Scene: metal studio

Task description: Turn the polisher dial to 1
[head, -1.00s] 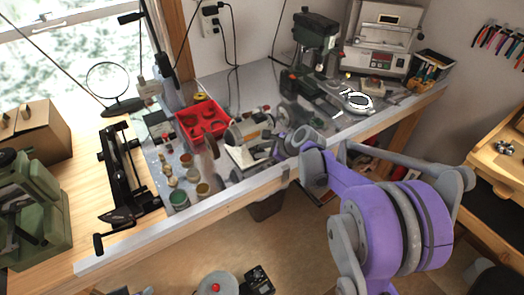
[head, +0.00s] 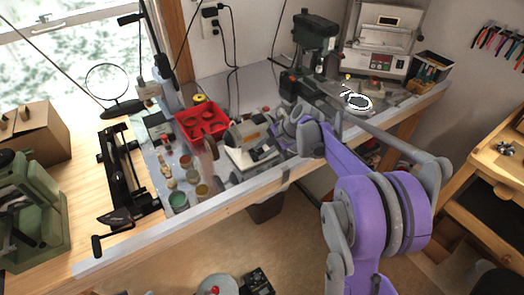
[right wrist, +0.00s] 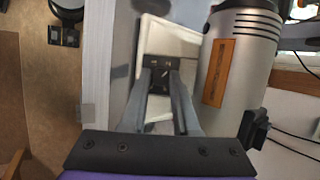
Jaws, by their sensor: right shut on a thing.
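The polisher (head: 247,130) stands on the metal-topped bench, with a silver motor and a pale base. In the right wrist view its silver motor body (right wrist: 232,62) with an orange label lies right of my fingers. A small dark control panel with pale marks (right wrist: 160,62) sits on the base between the fingertips. My right gripper (right wrist: 163,82) is shut on the dial there. The fingers hide most of the dial, and I cannot read its setting. In the head view my right wrist covers the polisher's right side. My left gripper is not in view.
A red tray (head: 202,121) stands behind and left of the polisher, with several small jars in front of it. A black clamp-like tool (head: 127,180) lies to the left. The bench's front edge runs close by.

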